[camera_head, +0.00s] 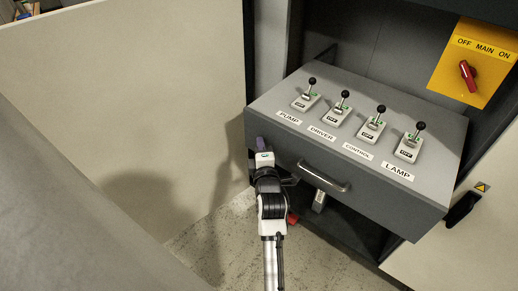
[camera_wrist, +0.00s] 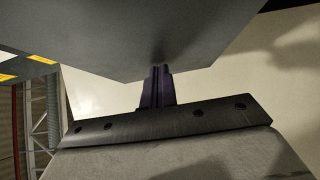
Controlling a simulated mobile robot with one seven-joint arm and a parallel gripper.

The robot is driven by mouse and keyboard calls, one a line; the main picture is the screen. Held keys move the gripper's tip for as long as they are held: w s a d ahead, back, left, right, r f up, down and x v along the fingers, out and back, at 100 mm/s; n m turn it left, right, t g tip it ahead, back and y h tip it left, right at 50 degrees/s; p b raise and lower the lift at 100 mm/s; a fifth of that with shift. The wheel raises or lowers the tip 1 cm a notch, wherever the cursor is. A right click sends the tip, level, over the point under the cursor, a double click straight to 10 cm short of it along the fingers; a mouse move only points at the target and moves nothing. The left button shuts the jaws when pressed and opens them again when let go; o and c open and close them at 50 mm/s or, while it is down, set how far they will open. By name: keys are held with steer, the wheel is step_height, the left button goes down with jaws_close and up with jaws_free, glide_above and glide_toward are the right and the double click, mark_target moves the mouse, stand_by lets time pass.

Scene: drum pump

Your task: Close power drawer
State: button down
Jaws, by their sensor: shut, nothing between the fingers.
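The power drawer (camera_head: 300,150) is a dark grey box standing well out of the cabinet, with a bar handle (camera_head: 324,177) on its front. Its top carries several black-knobbed switches labelled PUMP, DRIVER, CONTROL and LAMP. My gripper (camera_head: 261,142) is at the left end of the drawer front, left of the handle and apart from it. In the wrist view my gripper's dark fingers (camera_wrist: 157,82) are shut together and empty. Their tips reach the edge of a grey surface (camera_wrist: 140,35), which looks like the drawer. I cannot tell whether they touch it.
The cabinet (camera_head: 395,45) opens behind the drawer. A yellow plate (camera_head: 478,50) with a red main switch (camera_head: 468,76) is at its upper right. A large beige panel (camera_head: 130,90) stands left of my arm. The space below the drawer is dark and partly hidden. Speckled floor (camera_head: 215,240) shows below.

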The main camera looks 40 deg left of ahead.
steer(key=w+b, duration=0.5)
steer(key=w, duration=0.2)
steer(key=w+d+b, duration=0.1)
steer(key=w+b, duration=0.4)
steer(key=w, duration=0.3)
steer(key=w+b, duration=0.5)
steer(key=w, duration=0.2)
steer(key=shift+w+d+f, duration=0.15)
steer(key=shift+w+d, duration=0.15)
steer(key=shift+w, duration=0.05)
steer(key=shift+w+b, duration=0.4)
steer(key=shift+b, duration=0.05)
steer(key=shift+w+d+r, duration=0.1)
steer(key=shift+d+r, duration=0.05)
steer(key=shift+r, duration=0.25)
